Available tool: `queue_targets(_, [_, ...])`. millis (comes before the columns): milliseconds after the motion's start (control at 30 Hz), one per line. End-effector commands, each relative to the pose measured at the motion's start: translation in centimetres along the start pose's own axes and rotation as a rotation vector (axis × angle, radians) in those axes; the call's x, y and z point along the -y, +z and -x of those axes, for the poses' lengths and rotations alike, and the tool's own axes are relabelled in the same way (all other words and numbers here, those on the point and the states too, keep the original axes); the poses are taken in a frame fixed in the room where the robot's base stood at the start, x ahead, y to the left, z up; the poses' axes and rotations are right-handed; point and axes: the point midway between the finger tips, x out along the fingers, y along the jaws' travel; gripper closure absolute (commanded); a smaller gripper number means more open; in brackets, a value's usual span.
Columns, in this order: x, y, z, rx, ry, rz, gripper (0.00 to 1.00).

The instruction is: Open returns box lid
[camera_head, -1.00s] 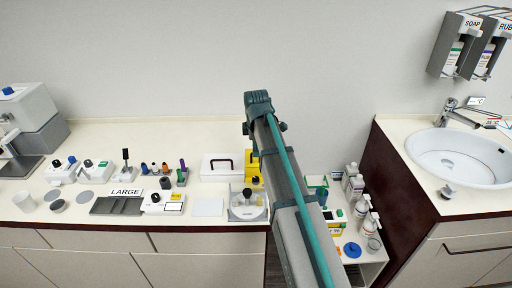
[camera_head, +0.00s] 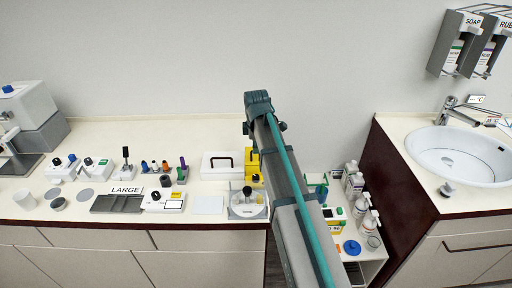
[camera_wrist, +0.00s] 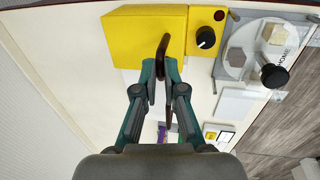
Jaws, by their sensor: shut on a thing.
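In the wrist view my gripper (camera_wrist: 160,72) is shut on a dark brown, curved handle (camera_wrist: 165,48). Its upper end shows against a yellow box (camera_wrist: 140,28), and its lower end sticks out below the fingers. Where the handle is fixed is hidden by the fingers. In the head view a white box with a dark arched handle (camera_head: 222,161) stands at the back of the counter, and the yellow box (camera_head: 253,166) is to its right, partly behind my arm. I see no raised lid and no label naming the returns box. My gripper cannot be made out in the head view.
A round device with a black knob (camera_head: 247,208) stands in front of the yellow box; it also shows in the wrist view (camera_wrist: 274,76). A white plate (camera_head: 208,205) lies left of it. Tubes and small devices fill the counter's left. A bottle shelf (camera_head: 372,268) is right.

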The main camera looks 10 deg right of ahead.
Motion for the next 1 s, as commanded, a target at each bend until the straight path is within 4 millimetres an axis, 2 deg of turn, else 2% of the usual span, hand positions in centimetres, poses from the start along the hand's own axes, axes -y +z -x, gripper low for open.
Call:
queue_targets(333, [-0.3,0.0,0.3,0.000,0.000,0.000,1.00])
queue_targets(567, [-0.3,0.0,0.2,0.000,-0.001,0.000,0.65])
queue_targets(867, [-0.3,0.0,0.3,0.000,0.000,0.000,0.65])
queue_targets(1000, [-0.3,0.0,1.1,0.000,0.002,0.000,0.65])
